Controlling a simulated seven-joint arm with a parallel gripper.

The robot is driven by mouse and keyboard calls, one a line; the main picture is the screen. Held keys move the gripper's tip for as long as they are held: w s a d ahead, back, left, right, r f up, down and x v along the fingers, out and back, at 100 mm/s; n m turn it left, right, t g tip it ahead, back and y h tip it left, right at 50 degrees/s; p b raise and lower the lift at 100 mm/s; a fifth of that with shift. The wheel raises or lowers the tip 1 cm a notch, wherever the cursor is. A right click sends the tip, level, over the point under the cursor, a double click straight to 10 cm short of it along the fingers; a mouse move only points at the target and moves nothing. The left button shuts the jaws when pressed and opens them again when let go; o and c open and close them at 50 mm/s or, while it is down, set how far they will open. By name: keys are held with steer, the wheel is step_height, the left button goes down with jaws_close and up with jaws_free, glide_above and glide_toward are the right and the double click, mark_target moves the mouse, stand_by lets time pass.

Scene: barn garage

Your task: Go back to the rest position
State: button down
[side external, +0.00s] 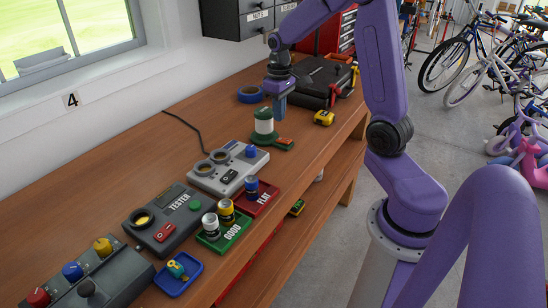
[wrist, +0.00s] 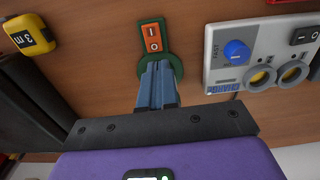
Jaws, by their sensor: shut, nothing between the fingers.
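My gripper (side external: 280,108) is shut and empty. Its fingers point down above the bench, close to the green and white lantern (side external: 264,126) in the side view. In the wrist view my shut fingertips (wrist: 157,68) overlap the lantern's green base (wrist: 170,48), beside its orange switch (wrist: 154,37). I cannot tell whether they touch it. My purple arm reaches over the bench from the right.
The wooden bench (side external: 180,120) holds a grey charger (side external: 228,172), a tester (side external: 163,217), a green GOOD tray (side external: 228,238), a red FLAT tray (side external: 259,205), a blue tray (side external: 190,279), blue tape (side external: 250,94), a yellow tape measure (side external: 324,118) and a black case (side external: 312,84).

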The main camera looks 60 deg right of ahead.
steer(key=s+a+r+n, duration=0.1)
steer(key=s+a+n, duration=0.3)
steer(key=a, duration=0.5)
steer(key=s+a+r+n, duration=0.2)
steer(key=s+a, duration=0.4)
steer(key=a, duration=0.3)
steer(key=s+a+n, duration=0.4)
steer(key=s+n, duration=0.2)
steer(key=s, duration=0.9)
